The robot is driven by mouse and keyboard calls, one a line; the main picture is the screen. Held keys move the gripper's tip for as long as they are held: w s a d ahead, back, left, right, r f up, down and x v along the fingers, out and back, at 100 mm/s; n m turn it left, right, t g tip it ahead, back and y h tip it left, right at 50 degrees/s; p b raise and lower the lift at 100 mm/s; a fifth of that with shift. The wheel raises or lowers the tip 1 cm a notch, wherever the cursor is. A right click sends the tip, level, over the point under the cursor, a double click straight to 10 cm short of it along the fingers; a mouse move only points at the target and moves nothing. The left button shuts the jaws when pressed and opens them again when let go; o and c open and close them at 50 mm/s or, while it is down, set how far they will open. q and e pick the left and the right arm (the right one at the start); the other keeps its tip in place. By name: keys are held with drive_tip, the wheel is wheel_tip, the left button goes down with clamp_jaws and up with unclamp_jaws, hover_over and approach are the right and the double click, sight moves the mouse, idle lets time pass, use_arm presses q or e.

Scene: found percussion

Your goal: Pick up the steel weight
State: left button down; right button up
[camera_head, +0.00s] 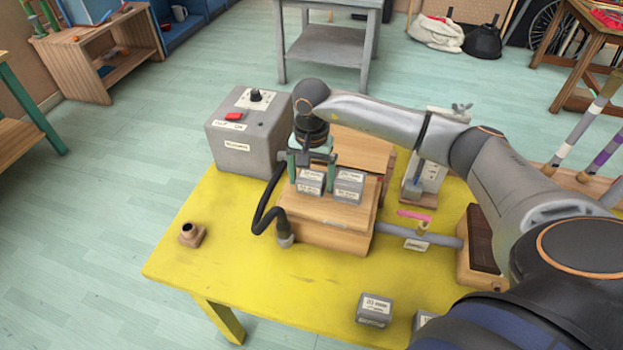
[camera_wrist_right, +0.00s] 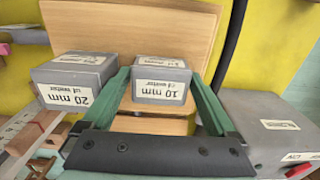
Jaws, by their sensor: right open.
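Two grey block-shaped steel weights sit side by side on a wooden box (camera_head: 325,238). The one labelled 10 mm (camera_head: 311,186) is at the left, and the one labelled 20 mm (camera_head: 347,187) is at its right. My right gripper (camera_head: 311,166) points down over the 10 mm weight with its green fingers open. In the right wrist view the 10 mm weight (camera_wrist_right: 162,82) lies between the two fingers, with a gap visible at the right finger. The 20 mm weight (camera_wrist_right: 72,80) is just outside the left finger. My left gripper is not in view.
A grey control box (camera_head: 249,135) stands behind left, and a black hose (camera_head: 262,207) runs beside the wooden box. Another grey weight (camera_head: 374,309) sits on the yellow table (camera_head: 270,300) near the front. The table's front left is mostly clear.

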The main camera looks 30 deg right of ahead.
drive_tip(key=shift+c, duration=0.2)
clamp_jaws()
idle(0.6)
